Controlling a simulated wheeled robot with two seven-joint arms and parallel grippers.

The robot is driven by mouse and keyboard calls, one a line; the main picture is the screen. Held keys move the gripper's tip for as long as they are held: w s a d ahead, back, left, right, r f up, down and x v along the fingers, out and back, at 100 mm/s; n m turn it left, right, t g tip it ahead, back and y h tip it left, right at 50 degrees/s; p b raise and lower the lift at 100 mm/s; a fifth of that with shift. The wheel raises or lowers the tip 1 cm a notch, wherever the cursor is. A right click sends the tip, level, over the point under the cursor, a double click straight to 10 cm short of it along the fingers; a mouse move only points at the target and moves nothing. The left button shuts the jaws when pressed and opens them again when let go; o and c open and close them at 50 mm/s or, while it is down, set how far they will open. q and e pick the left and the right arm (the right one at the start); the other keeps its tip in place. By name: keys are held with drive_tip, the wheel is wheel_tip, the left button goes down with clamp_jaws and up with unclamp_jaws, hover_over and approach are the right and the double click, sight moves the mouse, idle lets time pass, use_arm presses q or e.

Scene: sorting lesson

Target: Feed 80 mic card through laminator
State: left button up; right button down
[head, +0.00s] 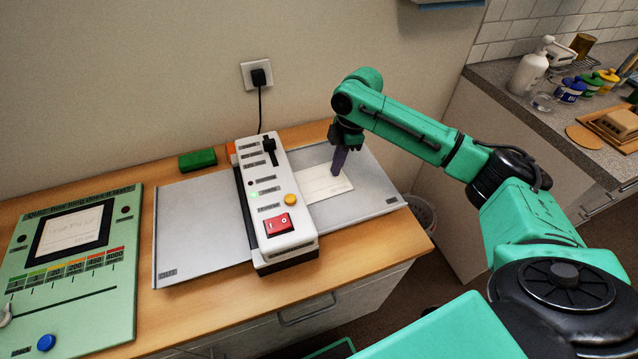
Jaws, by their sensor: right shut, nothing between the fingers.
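The laminator (268,190) is a white upright-looking unit with a red rocker switch (280,224), a yellow button (291,200), a black slider and a small green light. A pale card (318,188) lies flat on the grey tray (372,196) to its right, its left edge against or under the laminator; I cannot tell which. My right gripper (338,172) is shut and points down at the card's right part, its tips touching or just above it. The left tray (195,225) is bare. My left gripper is not in view.
A green panel (75,270) with a screen and coloured scale stands at left. A green block (198,160) lies behind the left tray. A black plug and cord (260,80) run down the wall. A counter with bottles (528,72) is at right.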

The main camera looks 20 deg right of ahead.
sight(323, 181)
drive_tip(key=shift+f, duration=0.75)
idle(0.4)
drive_tip(key=shift+a, duration=0.1)
drive_tip(key=shift+a+p, duration=0.5)
drive_tip(key=shift+a, duration=0.15)
drive_tip(key=shift+a+p, duration=0.6)
drive_tip(key=shift+a, duration=0.2)
wheel_tip(323, 181, up, 7)
drive_tip(key=p, duration=0.8)
